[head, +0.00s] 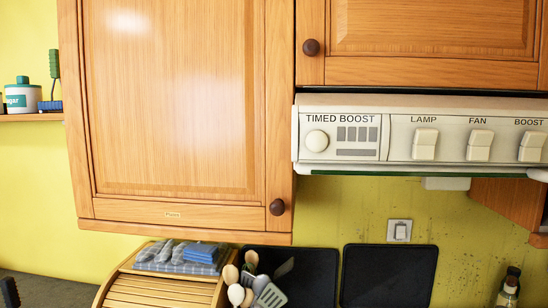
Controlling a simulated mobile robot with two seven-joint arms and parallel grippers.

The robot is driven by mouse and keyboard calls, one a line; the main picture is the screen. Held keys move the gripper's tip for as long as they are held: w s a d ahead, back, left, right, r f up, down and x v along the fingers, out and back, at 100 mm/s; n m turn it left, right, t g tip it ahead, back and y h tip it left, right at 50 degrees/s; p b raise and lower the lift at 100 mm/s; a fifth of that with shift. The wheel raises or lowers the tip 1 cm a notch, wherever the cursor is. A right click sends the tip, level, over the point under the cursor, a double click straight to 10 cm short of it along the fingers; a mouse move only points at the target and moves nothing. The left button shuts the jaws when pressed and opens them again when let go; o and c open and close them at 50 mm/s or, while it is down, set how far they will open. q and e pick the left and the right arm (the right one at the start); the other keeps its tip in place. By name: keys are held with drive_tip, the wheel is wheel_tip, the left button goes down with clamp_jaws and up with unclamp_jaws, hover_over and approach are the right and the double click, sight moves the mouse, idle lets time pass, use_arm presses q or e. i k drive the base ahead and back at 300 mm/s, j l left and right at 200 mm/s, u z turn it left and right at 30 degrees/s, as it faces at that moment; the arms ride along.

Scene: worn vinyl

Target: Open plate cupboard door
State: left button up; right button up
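The plate cupboard door (180,110) is a light wooden panel in the upper left of the head view. The door looks shut, flush with the cupboard. I see no gripper clearly at the door or at the knob, and nothing touches the knob.
A second cupboard door (440,35) with a knob (311,47) is at the upper right. Below it is the white cooker hood (400,135). A wooden bread bin (160,290) and several utensils (250,285) stand below the plate cupboard. A shelf (30,117) is at left.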

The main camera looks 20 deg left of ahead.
sight(177, 112)
drive_tip(key=u, duration=1.25)
